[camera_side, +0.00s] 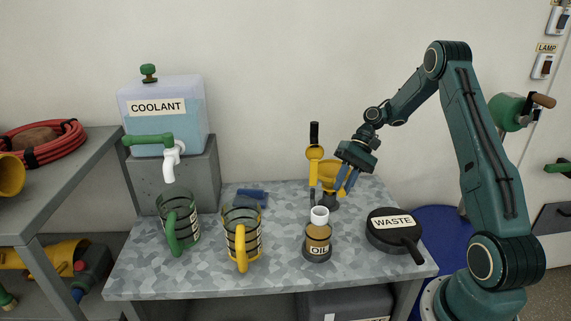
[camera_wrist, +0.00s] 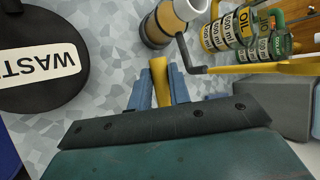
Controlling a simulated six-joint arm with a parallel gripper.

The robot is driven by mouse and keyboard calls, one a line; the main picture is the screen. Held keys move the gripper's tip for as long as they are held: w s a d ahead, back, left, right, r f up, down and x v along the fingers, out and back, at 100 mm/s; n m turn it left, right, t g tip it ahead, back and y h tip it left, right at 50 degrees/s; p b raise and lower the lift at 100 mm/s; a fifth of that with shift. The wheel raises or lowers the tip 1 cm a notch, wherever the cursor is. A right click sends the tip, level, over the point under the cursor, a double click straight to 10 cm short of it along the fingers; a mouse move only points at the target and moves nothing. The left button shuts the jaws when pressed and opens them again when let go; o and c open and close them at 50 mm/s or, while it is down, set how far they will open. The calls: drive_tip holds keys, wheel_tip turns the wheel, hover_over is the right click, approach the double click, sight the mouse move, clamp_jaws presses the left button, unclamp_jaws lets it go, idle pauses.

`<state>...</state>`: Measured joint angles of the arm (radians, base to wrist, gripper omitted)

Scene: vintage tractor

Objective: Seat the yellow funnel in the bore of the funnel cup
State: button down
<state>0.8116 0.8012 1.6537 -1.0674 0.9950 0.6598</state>
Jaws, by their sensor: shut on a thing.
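The yellow funnel (camera_side: 332,173) is near the back right of the workbench, its wide mouth facing up. My gripper (camera_side: 345,190) comes down from the upper right with its blue fingers against the funnel. In the wrist view my gripper (camera_wrist: 158,98) is shut on the yellow funnel (camera_wrist: 160,80), whose narrow part shows between the fingers.
A yellow and black upright tool (camera_side: 314,153) stands close left of the funnel. Yellow (camera_side: 242,238) and green (camera_side: 178,222) jugs stand left, before the coolant tank (camera_side: 165,125).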

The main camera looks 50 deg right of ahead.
drive_tip(key=shift+f, duration=1.05)
drive_tip(key=c, duration=1.2)
unclamp_jaws()
drive_tip(key=shift+c, duration=0.2)
drive_tip(key=v, duration=0.7)
drive_tip(key=shift+d, duration=0.15)
drive_tip(key=shift+r, duration=0.2)
drive_tip(key=shift+w, duration=0.1)
